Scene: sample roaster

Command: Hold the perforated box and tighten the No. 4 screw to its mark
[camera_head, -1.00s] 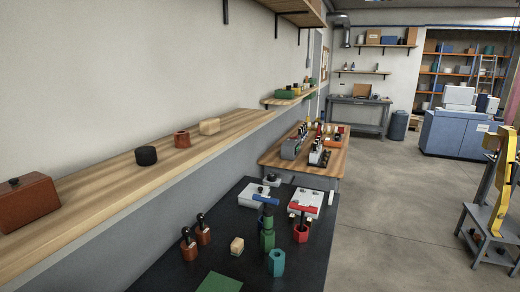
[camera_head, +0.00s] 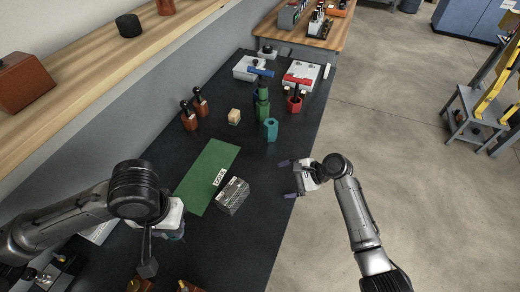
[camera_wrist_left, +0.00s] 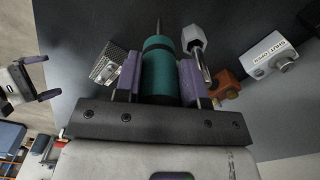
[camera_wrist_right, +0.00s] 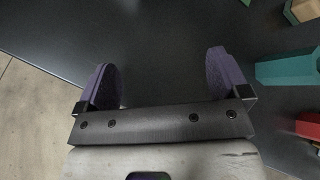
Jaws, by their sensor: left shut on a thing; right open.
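The grey perforated box (camera_head: 232,195) sits on the dark table at the right edge of a green mat; it also shows in the left wrist view (camera_wrist_left: 107,64). No screw or mark on it can be made out. My left gripper (camera_wrist_left: 158,75) is shut on a teal-handled tool (camera_wrist_left: 159,70) with a thin shaft, apart from the box. In the head view my left wrist hides most of that tool. My right gripper (camera_head: 288,178) is open and empty, to the right of the box over the table's right edge; its spread fingers show in the right wrist view (camera_wrist_right: 165,78).
The green mat (camera_head: 200,185) bears a white label. Behind it stand a wooden block (camera_head: 234,117), a teal hexagonal cup (camera_head: 271,131), a green tool (camera_head: 263,108) and a red holder (camera_head: 295,103). A grey block-headed tool (camera_head: 147,268) is near my left wrist.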

